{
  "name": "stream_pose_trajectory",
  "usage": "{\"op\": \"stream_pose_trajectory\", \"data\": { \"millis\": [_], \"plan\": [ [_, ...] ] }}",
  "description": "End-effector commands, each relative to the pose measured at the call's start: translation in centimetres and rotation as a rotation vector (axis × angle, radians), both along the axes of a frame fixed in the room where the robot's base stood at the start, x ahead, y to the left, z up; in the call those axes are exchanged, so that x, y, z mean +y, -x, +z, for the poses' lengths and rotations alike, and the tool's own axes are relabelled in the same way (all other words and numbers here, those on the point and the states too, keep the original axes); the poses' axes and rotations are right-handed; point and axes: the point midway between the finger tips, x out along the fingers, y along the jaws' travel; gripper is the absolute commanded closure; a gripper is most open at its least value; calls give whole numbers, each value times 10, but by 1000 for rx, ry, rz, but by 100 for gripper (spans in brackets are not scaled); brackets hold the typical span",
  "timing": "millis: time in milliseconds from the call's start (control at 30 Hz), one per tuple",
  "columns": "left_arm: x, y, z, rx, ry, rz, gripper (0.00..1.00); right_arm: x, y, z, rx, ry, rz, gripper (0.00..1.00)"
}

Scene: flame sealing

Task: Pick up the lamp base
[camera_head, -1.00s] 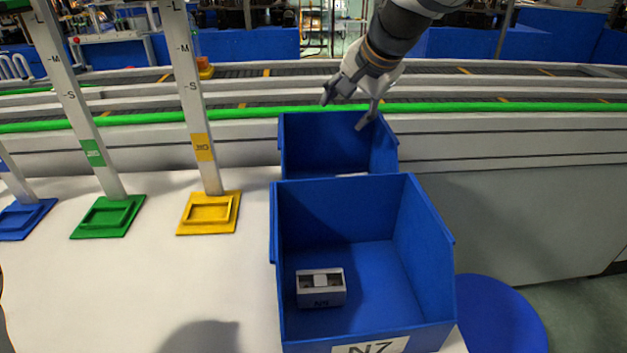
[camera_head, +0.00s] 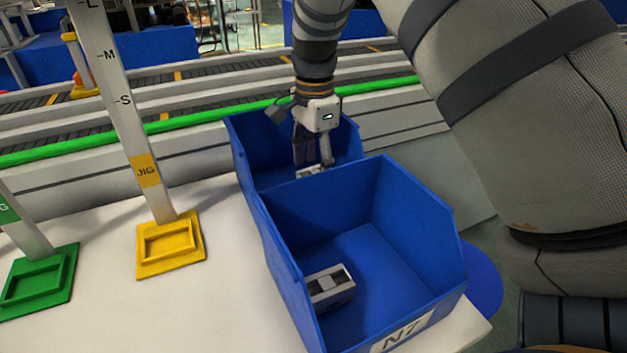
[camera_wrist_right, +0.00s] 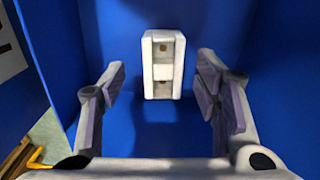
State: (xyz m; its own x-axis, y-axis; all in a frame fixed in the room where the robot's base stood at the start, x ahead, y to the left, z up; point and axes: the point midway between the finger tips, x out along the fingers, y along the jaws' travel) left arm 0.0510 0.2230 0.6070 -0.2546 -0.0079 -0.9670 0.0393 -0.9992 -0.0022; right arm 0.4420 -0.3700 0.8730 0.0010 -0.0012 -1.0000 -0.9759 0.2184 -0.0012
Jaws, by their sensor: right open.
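A small white lamp base (camera_wrist_right: 163,64) lies in the far blue bin and shows whole between my fingers in the right wrist view. In the head view only a bit of it (camera_head: 311,170) shows over the near bin's wall. My right gripper (camera_head: 313,163) points down into the far bin. In the right wrist view its fingers (camera_wrist_right: 160,92) are open, one to each side of the lamp base, with a gap on both sides. A similar grey-white part (camera_head: 330,287) lies in the near bin. My left gripper is not in view.
The far blue bin (camera_head: 246,165) stands behind the near blue bin (camera_head: 283,262), labelled N7. Yellow (camera_head: 170,244) and green (camera_head: 40,281) jigs with upright posts stand to the left on the white table (camera_head: 205,310). A conveyor runs behind.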

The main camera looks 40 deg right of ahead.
Motion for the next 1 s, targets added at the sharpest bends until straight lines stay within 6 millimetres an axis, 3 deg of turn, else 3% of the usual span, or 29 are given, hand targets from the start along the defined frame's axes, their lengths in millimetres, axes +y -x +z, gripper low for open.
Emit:
{"op": "stream_pose_trajectory", "data": {
  "millis": [33,133,400,633,900,1000],
  "plan": [
    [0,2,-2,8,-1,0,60,-1,-1,-14,8,-1,-1,43],
    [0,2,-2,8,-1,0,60,-1,-2,-28,4,-2,-2,43],
    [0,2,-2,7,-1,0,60,0,-2,-32,-1,-1,-1,43],
    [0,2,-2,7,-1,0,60,0,-2,-32,-1,-1,0,95],
    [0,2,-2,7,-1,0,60,0,-2,-30,-1,-1,0,96],
    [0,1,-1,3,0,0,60,-1,-3,-17,-6,1,1,96]
  ]
}}
